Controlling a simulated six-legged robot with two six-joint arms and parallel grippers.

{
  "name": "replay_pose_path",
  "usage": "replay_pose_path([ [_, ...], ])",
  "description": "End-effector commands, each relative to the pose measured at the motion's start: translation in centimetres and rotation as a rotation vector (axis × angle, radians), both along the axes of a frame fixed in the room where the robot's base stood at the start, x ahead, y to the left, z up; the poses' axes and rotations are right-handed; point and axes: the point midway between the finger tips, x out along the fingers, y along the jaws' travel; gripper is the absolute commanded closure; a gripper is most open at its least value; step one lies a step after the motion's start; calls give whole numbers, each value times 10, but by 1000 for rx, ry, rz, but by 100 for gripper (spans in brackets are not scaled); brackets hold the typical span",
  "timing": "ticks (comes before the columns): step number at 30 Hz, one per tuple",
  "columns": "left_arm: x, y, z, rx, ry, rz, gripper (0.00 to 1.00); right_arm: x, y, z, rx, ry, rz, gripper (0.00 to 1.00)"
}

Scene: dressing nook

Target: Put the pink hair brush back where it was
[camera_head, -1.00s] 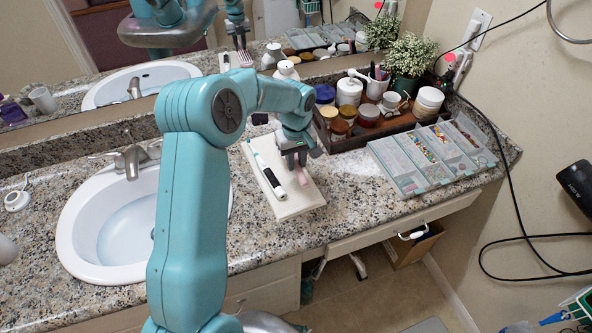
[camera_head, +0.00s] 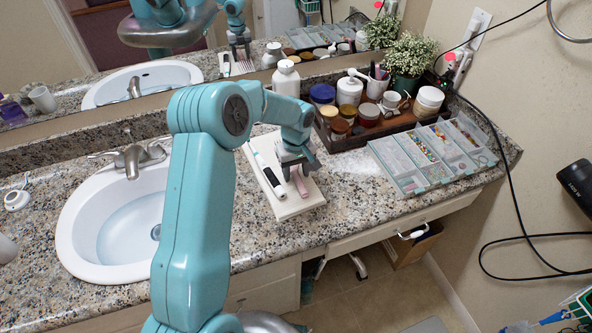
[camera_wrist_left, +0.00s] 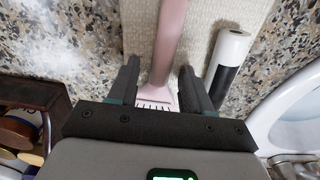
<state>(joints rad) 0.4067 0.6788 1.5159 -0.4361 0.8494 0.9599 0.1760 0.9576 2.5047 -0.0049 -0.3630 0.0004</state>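The pink hair brush (camera_head: 300,183) lies on a pale rectangular board (camera_head: 300,208) on the counter. My left gripper (camera_head: 295,172) is low over the board, at the brush. In the left wrist view, the brush's pink handle (camera_wrist_left: 167,40) runs between the two fingers of my left gripper (camera_wrist_left: 159,75). Gaps show on both sides of the brush, so the fingers are open around it. Its bristled end (camera_wrist_left: 155,100) is partly hidden by the gripper body. A white and black tube (camera_head: 268,176) lies beside the brush, to its left in the head view. My right gripper is not in view.
A sink (camera_head: 115,235) is left of the board. A brown tray (camera_head: 345,142) with jars, a cup and a pump bottle stands behind it to the right. A compartment box (camera_head: 410,180) of beads is at right. A white bottle (camera_head: 286,78) stands near the mirror, behind my arm.

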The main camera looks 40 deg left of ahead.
Motion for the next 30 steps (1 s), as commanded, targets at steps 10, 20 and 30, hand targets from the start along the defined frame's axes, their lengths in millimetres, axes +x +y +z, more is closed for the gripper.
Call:
replay_pose_path([
  [10, 1, 0, 28, 1, -4, 1, 51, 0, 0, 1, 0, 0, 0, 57],
  [20, 0, 0, 102, 1, -3, 0, 51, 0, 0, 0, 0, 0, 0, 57],
  [30, 0, 0, 124, 0, 0, 0, 51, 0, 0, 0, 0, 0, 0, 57],
])
